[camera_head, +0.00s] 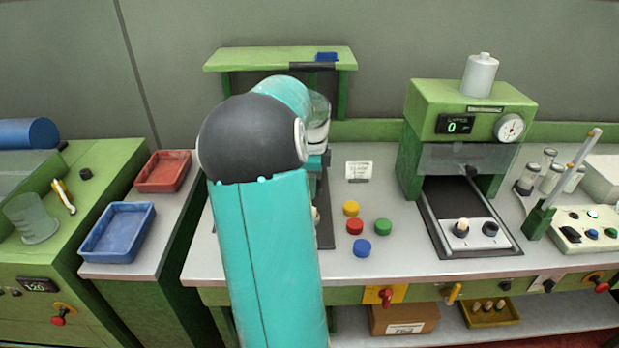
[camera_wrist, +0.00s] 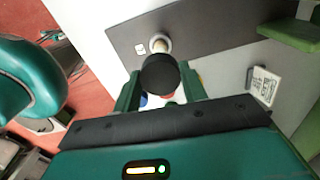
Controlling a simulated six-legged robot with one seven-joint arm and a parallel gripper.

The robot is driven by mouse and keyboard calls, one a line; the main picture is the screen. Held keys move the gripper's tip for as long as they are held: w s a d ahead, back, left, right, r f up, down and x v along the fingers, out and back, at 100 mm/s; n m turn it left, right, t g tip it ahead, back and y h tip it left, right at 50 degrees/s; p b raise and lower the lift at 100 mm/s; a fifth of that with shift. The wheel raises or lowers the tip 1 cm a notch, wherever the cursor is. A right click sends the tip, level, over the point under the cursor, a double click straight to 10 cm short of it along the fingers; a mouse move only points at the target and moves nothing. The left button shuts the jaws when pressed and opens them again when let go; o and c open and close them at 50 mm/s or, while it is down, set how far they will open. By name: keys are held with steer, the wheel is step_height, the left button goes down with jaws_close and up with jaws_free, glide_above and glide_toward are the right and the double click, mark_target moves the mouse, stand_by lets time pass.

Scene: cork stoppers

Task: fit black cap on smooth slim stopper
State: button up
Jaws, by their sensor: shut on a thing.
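In the wrist view my gripper (camera_wrist: 160,82) is shut on a black cap (camera_wrist: 161,74), held between its two green fingers. Just beyond the cap, a pale round-topped stopper (camera_wrist: 158,44) shows at the edge of a dark plate (camera_wrist: 215,22). The cap hides part of the stopper, and I cannot tell whether they touch. Whether the stopper is smooth and slim is not clear. In the head view my arm hides the gripper, the cap and most of the dark plate (camera_head: 325,234).
Yellow (camera_head: 351,208), red (camera_head: 355,226), green (camera_head: 383,227) and blue (camera_head: 362,247) caps lie on the bench right of my arm. A green press (camera_head: 470,97) stands farther right. A green shelf (camera_head: 235,58) stands behind my arm. Red (camera_head: 163,171) and blue (camera_head: 117,232) trays are left.

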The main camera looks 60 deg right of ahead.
steer(key=shift+s+f, duration=0.15)
steer(key=shift+f, duration=2.5)
steer(key=shift+w, duration=0.2)
steer(key=shift+f, duration=1.25)
stand_by(0.5)
steer(key=o, duration=1)
steer(key=shift+r, duration=0.1)
